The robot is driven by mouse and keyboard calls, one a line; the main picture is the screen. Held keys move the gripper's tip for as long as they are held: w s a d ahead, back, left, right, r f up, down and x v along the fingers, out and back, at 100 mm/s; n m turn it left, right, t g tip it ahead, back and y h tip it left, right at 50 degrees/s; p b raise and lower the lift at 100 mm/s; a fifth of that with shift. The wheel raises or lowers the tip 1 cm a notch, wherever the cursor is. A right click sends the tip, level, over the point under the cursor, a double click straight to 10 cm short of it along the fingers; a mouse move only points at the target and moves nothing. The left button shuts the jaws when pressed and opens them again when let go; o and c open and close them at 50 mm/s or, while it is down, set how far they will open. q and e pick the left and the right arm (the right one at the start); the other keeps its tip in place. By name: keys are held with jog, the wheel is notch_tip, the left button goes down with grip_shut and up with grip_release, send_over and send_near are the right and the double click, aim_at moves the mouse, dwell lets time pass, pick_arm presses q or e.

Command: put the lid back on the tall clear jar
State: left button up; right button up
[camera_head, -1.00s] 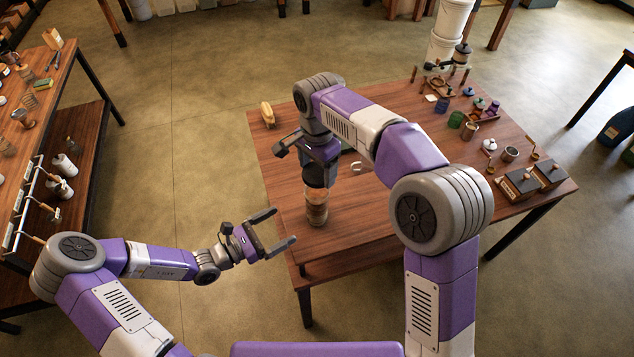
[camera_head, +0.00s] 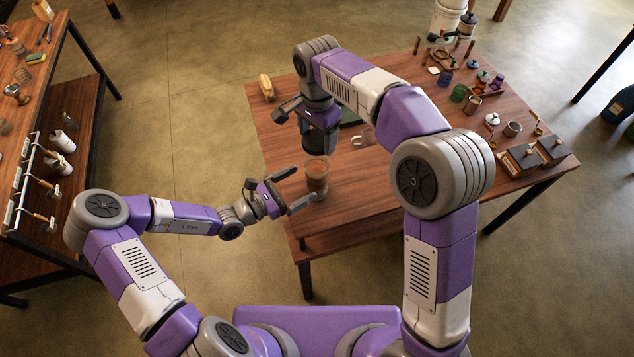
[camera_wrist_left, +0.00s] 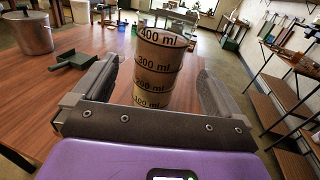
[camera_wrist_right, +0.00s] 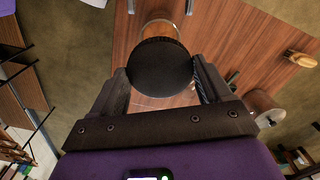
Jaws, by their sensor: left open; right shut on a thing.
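The tall clear jar (camera_head: 317,181) stands upright near the table's front left edge, with brown contents and its rim uncovered. Volume marks show on it in the left wrist view (camera_wrist_left: 163,75). My left gripper (camera_head: 305,184) is open, its fingers pointing at the jar; in its wrist view the jar lies between the finger lines, no contact visible. My right gripper (camera_wrist_right: 162,80) is shut on the round black lid (camera_wrist_right: 160,66). In the head view the lid (camera_head: 320,142) is just beyond the jar's rim, above the table. The jar (camera_wrist_right: 165,27) is partly hidden behind the lid in the right wrist view.
A yellow object (camera_head: 266,88) lies at the table's far left corner. Several small containers crowd the right side. The table's front left is clear around the jar.

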aim_at(307, 180)
pick_arm(q)
jog(key=x, duration=0.5)
jog(key=shift+w+d, duration=0.2)
jog(key=shift+d, duration=0.15)
jog(key=c, duration=1.5)
pick_arm(e)
jog(key=shift+f, duration=2.5)
jog(key=shift+f, duration=0.85)
jog(key=shift+f, duration=0.55)
